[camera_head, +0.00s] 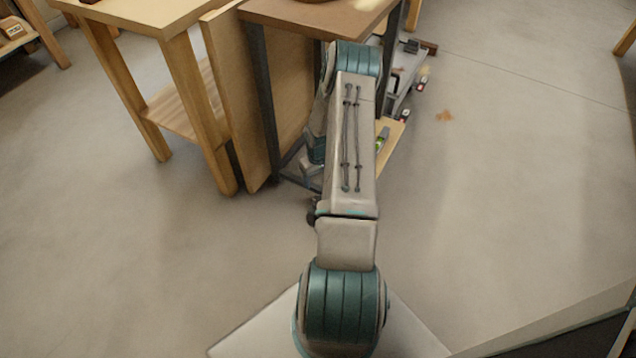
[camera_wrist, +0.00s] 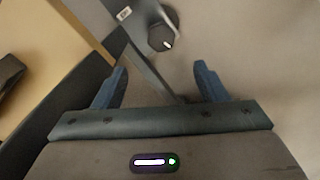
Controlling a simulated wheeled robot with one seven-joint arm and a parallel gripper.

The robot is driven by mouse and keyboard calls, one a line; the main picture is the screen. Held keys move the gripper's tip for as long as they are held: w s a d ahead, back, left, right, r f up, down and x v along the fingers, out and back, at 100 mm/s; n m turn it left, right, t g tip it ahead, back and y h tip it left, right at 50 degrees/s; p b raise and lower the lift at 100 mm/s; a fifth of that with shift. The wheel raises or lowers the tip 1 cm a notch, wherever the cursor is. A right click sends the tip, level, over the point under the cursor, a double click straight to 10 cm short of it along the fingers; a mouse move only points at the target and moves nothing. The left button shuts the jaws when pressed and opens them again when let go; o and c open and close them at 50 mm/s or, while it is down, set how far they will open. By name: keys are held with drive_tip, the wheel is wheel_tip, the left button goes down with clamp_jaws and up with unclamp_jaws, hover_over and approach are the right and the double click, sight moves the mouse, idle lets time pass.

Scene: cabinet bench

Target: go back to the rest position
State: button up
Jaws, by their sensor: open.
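My gripper (camera_wrist: 158,86) shows in the wrist view with its two blue fingers spread wide apart and nothing held between them. A dark metal leg or bar runs just beyond and between the fingers in that view; I cannot tell whether they touch it. In the head view my arm reaches forward and bends down beside the brown-topped bench (camera_head: 310,18).
A wooden table (camera_head: 150,15) with a lower shelf stands left of the bench, with an upright wooden panel (camera_head: 240,100) between them. Grey equipment (camera_head: 400,85) lies right of the bench. A dark round knob-like thing (camera_wrist: 163,38) is ahead of the fingers. Floor at the right is clear.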

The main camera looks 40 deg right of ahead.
drive_tip(key=shift+r, duration=0.4)
drive_tip(key=a+r+h+p, duration=0.1)
drive_tip(key=a+r+p, duration=0.35)
drive_tip(key=r, duration=0.95)
drive_tip(key=a+r+p, duration=0.3)
drive_tip(key=r+p, duration=0.2)
drive_tip(key=r, duration=0.8)
drive_tip(key=a+r+h+p, duration=0.1)
drive_tip(key=a+r+p, duration=0.35)
drive_tip(key=r, duration=0.95)
drive_tip(key=s+a+r+t+p, duration=0.1)
drive_tip(key=s+a+r+p, duration=0.4)
drive_tip(key=r, duration=0.6)
drive_tip(key=s+a+r+t+y+p, duration=0.1)
drive_tip(key=s+a+r+p, duration=0.5)
drive_tip(key=r, duration=0.5)
drive_tip(key=s+a+r+n+y+p, duration=0.1)
drive_tip(key=s+a+r+p, duration=0.5)
drive_tip(key=r, duration=0.5)
drive_tip(key=shift+s+a+r+t+p, duration=0.2)
drive_tip(key=shift+s+t+p, duration=0.3)
drive_tip(key=shift+s, duration=0.4)
drive_tip(key=shift+c, duration=0.4)
